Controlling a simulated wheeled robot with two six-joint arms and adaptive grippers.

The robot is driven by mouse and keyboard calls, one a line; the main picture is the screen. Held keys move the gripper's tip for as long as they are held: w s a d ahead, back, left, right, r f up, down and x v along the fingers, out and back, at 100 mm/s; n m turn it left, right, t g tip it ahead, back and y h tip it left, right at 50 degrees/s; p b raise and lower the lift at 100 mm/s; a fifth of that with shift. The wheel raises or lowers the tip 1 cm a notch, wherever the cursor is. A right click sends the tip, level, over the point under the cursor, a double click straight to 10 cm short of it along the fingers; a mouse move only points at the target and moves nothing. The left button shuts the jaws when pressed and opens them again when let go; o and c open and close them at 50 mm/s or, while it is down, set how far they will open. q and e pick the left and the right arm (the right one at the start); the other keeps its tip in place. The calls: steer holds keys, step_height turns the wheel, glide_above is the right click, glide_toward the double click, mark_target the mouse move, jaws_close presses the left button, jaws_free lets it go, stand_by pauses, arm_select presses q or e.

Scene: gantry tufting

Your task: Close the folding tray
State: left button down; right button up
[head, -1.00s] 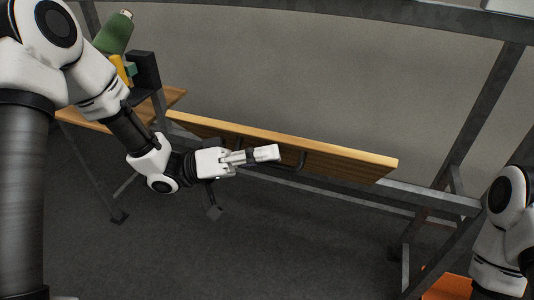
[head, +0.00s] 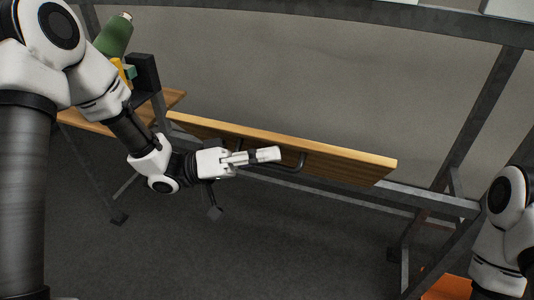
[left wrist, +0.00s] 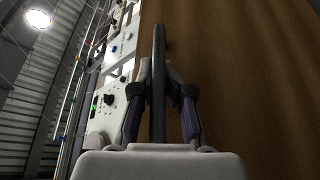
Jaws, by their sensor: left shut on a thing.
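The folding tray is a wooden board (head: 345,163) with a light front edge, in the middle of the head view. It is steeply tilted, with its grained face turned toward me. A dark bar handle (head: 298,166) stands off that face. My left gripper (head: 268,155) is at the handle, in front of the board. In the left wrist view its two fingers (left wrist: 160,85) are shut on the dark handle bar (left wrist: 158,110), and the brown board (left wrist: 235,80) fills the right side. Only part of my right arm shows at the right edge; its gripper is out of view.
A wooden side shelf (head: 95,122) at the left carries a green cone-like object (head: 114,36) and a black block (head: 143,72). Grey frame beams (head: 490,100) stand at the right, with an orange object (head: 446,288) low there. The floor below the board is open.

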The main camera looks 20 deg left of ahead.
arm_select(q)
steer(key=shift+w+r+p, duration=0.25)
steer(key=shift+r+p, duration=0.35)
steer(key=shift+p, duration=0.05)
steer(key=w+r+n+p, duration=0.2)
steer(key=p, duration=0.2)
steer(key=w+r+n+y+p, duration=0.1)
steer(key=w+r+p, duration=0.1)
steer(key=p, duration=0.3)
steer(key=shift+w+d+r+n+t, duration=0.1)
steer(key=shift+w+r+n+t, duration=0.1)
steer(key=shift+w+n+t, duration=0.25)
steer(key=w+r+n+y+p, duration=0.1)
steer(key=w+n+p, duration=0.1)
steer(key=w+p, duration=0.2)
steer(key=shift+w+r+p, duration=0.15)
steer(key=shift+w+p, duration=0.15)
steer(key=shift+w, duration=1.2)
steer(key=c, duration=1.4)
jaws_free()
steer(key=shift+d, duration=0.1)
steer(key=shift+o, duration=1)
steer(key=shift+d, duration=0.15)
